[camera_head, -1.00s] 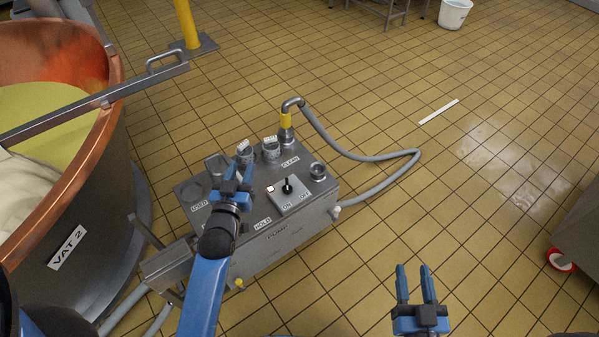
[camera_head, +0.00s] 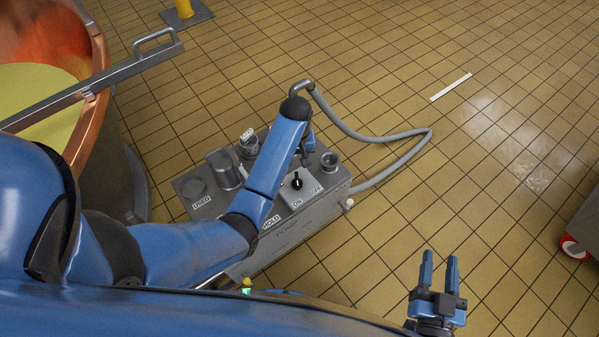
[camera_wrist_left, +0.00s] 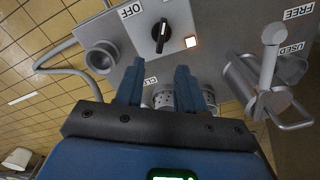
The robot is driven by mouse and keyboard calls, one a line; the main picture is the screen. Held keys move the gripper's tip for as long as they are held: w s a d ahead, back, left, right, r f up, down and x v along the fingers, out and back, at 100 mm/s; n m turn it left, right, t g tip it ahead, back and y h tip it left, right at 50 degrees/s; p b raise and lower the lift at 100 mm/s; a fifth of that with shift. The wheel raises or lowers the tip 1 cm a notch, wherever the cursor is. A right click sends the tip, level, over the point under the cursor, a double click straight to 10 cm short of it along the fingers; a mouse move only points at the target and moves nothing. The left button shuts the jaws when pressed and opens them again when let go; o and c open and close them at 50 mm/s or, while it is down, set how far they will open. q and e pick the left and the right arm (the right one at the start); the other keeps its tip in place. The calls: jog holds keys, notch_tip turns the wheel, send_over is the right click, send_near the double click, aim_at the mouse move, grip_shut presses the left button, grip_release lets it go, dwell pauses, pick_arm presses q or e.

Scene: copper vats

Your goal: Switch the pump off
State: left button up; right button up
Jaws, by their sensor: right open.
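The pump box (camera_head: 320,225) is a grey metal unit on the floor. On its top is a black rotary knob (camera_head: 297,181) on a pale plate marked ON and OFF. My left gripper (camera_head: 308,140) is above the box behind the knob, partly hidden by my forearm. In the left wrist view its fingers (camera_wrist_left: 158,86) are apart and empty, short of the knob. My right gripper (camera_head: 439,272) is open and empty over the floor.
A grey hose (camera_head: 400,160) curls from the box's far side over the tiles. Jars and sockets (camera_head: 222,168) stand on the box top, left of the knob. The copper vat (camera_head: 100,100) is at the left.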

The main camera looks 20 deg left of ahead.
aim_at(297, 179)
pick_arm(q)
notch_tip(297, 179, down, 11)
jog(key=shift+s+r+b, duration=0.15)
jog(key=shift+b, duration=0.9)
grip_shut()
